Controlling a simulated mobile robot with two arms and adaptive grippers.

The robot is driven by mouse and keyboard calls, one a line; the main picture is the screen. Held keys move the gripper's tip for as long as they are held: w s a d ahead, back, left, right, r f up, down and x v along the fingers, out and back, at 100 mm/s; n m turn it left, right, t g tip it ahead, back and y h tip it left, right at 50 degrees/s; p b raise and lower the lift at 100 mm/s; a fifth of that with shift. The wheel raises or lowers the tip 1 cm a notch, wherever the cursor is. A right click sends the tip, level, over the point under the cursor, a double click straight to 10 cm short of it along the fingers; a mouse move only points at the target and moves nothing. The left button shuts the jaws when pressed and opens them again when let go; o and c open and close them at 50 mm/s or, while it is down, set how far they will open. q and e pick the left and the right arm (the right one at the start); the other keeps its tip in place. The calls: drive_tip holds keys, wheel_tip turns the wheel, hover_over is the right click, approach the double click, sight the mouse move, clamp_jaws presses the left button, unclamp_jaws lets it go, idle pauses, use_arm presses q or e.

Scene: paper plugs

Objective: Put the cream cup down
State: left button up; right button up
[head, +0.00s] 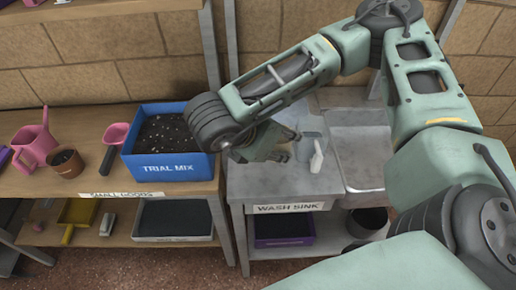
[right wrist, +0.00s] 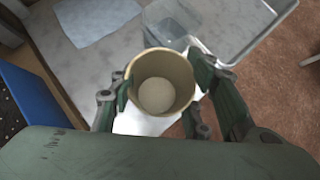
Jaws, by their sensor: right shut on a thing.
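The cream cup (right wrist: 158,88) shows in the right wrist view, seen from above into its open, empty-looking mouth. My right gripper (head: 284,146) is shut on it, with dark green fingers on both sides of the cup's wall. In the head view this gripper hangs over the left part of the wash sink counter (head: 257,182), just right of the blue box. The cup cannot be made out there, hidden by the gripper. Whether its base touches anything below cannot be told. My left gripper is not in view.
A blue trial mix box (head: 184,167) of dark soil stands close left. A small white object (head: 316,158) is on the counter near the grey sink basin (head: 357,160). A pink scoop (head: 114,140), brown pot (head: 66,164) and pink jug (head: 35,143) sit further left.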

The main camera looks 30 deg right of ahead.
drive_tip(key=w+f, duration=0.2)
drive_tip(key=w, duration=0.1)
drive_tip(key=w+d+f+b, duration=0.1)
drive_tip(key=w+f, duration=0.1)
drive_tip(key=w, duration=0.2)
drive_tip(key=w+f, duration=0.3)
drive_tip(key=w, duration=0.1)
drive_tip(key=shift+d, duration=0.4)
drive_tip(key=shift+f+b, duration=0.4)
drive_tip(key=shift+f, duration=1.55)
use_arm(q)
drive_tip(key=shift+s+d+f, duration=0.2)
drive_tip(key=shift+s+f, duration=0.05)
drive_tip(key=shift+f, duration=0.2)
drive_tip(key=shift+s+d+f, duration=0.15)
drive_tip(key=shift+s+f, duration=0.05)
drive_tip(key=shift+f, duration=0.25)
use_arm(e)
drive_tip(key=o, duration=1.2)
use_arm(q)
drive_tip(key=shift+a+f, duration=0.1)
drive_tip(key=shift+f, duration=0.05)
